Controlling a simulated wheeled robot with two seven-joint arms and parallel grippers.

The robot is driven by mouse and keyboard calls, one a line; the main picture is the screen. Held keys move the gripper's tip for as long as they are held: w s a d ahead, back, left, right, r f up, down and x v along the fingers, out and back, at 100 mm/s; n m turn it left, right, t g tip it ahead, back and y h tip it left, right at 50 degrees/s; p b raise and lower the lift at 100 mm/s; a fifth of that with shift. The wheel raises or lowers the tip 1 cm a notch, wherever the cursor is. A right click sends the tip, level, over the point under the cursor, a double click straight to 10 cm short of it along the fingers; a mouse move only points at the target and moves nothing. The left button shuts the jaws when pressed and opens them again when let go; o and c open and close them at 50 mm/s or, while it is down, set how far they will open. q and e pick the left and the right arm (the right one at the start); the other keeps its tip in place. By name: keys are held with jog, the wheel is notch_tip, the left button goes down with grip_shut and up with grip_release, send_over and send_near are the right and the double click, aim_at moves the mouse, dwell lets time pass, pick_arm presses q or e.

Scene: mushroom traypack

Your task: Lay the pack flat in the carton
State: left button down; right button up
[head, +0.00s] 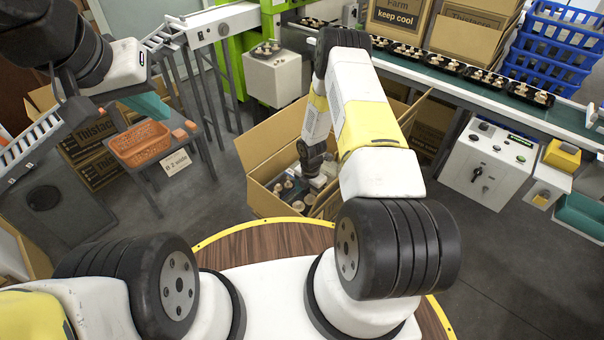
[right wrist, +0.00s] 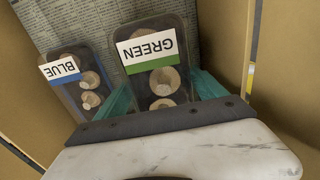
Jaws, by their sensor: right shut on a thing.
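The carton (head: 262,198) stands open on the floor in front of me, with its flaps spread. My right arm reaches down into it. In the right wrist view my right gripper (right wrist: 163,88) is shut on the GREEN pack (right wrist: 160,102), a dark tray of mushrooms under film with a green-edged label, one teal finger at each side. The BLUE pack (right wrist: 72,78) lies just to its left. I cannot tell whether the green pack touches the carton floor. My left gripper (head: 150,107) hangs at the left above an orange crate; its finger opening is unclear.
Printed paper (right wrist: 115,35) lines the carton floor. Cardboard walls are close on both sides of my right wrist. The orange crate (head: 138,156) sits on a small table at the left. A conveyor (head: 450,75) carries several mushroom packs at the back. A control box (head: 487,165) stands at the right.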

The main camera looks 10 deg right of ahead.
jog(key=shift+f, duration=1.6)
jog(key=o, duration=1.3)
jog(key=shift+f, duration=0.15)
